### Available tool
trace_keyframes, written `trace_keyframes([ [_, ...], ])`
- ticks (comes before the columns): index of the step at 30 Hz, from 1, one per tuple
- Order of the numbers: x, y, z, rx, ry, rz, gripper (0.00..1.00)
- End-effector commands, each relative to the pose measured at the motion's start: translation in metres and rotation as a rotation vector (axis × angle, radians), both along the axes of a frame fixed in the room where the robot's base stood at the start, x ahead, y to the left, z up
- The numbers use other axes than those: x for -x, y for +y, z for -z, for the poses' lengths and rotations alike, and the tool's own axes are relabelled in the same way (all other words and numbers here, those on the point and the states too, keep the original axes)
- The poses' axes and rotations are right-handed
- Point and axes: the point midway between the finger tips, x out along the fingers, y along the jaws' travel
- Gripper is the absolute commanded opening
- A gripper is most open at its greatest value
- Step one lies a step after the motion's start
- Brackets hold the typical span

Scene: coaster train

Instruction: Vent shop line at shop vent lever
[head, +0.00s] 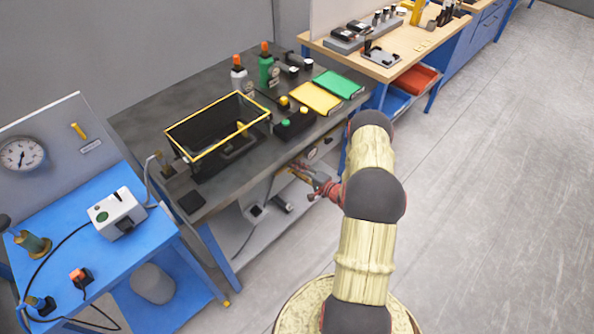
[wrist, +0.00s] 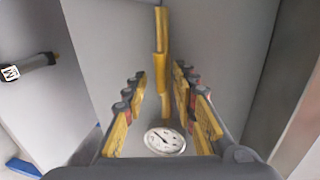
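My gripper (head: 298,172) is at the front edge of the dark workbench in the head view, partly hidden by its own links. In the wrist view its yellow-padded fingers (wrist: 165,103) are apart. A long yellow lever (wrist: 162,58) stands upright in the picture in the gap between the fingers, with no finger visibly touching it. Its depth relative to the fingertips is hard to tell. A round white gauge (wrist: 165,141) shows below it. I cannot make out this lever in the head view. Another yellow lever (head: 79,130) is on the grey panel at far left, well away from my gripper.
The dark workbench (head: 165,130) carries a yellow-edged bin (head: 190,148), bottles and a button box (head: 295,123). A blue bench (head: 150,245) with a pressure gauge (head: 22,154) stands left. A black cylinder (wrist: 28,67) is left of my fingers. Floor at right is clear.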

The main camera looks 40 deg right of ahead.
Motion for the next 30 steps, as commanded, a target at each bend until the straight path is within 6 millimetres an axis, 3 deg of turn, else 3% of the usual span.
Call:
trace_keyframes([
  [5,0.016,-0.003,-0.003,0.0,0.0,0.003,0.28],
  [18,0.098,-0.01,-0.019,-0.001,0.0,0.005,0.28],
  [24,0.115,-0.01,-0.022,-0.001,0.001,0.002,0.28],
  [30,0.117,-0.01,-0.023,-0.001,0.001,0.001,0.28],
])
